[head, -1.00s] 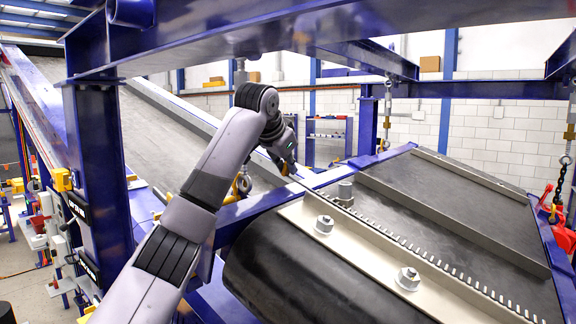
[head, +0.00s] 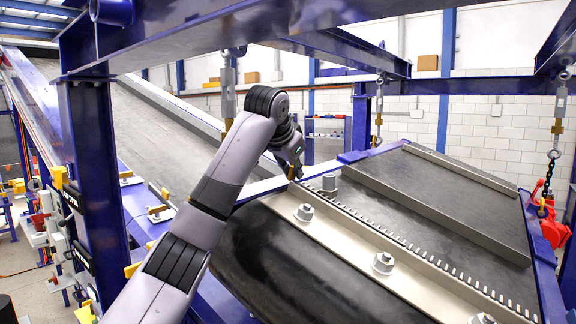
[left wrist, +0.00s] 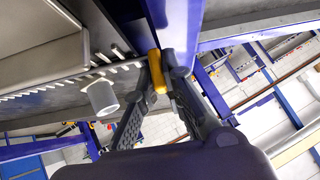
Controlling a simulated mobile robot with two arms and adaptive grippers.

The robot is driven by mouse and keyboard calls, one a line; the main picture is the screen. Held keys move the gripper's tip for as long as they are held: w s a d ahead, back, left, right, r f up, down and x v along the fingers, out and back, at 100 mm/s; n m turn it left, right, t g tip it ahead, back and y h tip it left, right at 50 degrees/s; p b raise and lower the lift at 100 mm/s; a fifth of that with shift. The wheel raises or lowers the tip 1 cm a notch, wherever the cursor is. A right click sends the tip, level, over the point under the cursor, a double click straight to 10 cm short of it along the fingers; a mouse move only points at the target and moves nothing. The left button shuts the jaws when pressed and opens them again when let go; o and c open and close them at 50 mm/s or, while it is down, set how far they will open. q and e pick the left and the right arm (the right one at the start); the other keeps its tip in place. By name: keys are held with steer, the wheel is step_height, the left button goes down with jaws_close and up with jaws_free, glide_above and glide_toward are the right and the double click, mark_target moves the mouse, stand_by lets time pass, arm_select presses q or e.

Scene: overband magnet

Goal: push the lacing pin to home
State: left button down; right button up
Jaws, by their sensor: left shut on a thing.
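The lacing (head: 405,242) is a row of metal teeth running across the dark belt beside a pale clamp bar. My left gripper (head: 294,174) is at the far left end of this row, by the blue frame edge. In the left wrist view my left gripper (left wrist: 162,72) is shut on a small yellow-orange piece, which appears to be the end of the lacing pin (left wrist: 157,68). The gripper sits in line with the teeth (left wrist: 70,84). The pin's shaft cannot be made out among the teeth. My right gripper is not in view.
Blue beams pass overhead, and a blue post (head: 95,180) stands left of my arm. A red chain hoist (head: 548,225) hangs at the right.

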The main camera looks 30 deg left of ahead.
arm_select(q)
steer(key=shift+f, duration=0.2)
steer(key=c, duration=2.1)
jaws_free()
steer(key=shift+d, duration=0.15)
steer(key=shift+o, duration=0.9)
steer(key=shift+d, duration=0.1)
steer(key=shift+o, duration=1.2)
steer(key=shift+r, duration=0.1)
steer(key=shift+s+r, duration=0.1)
steer(key=shift+r, duration=0.1)
steer(key=v, duration=1.1)
steer(key=shift+s, duration=0.4)
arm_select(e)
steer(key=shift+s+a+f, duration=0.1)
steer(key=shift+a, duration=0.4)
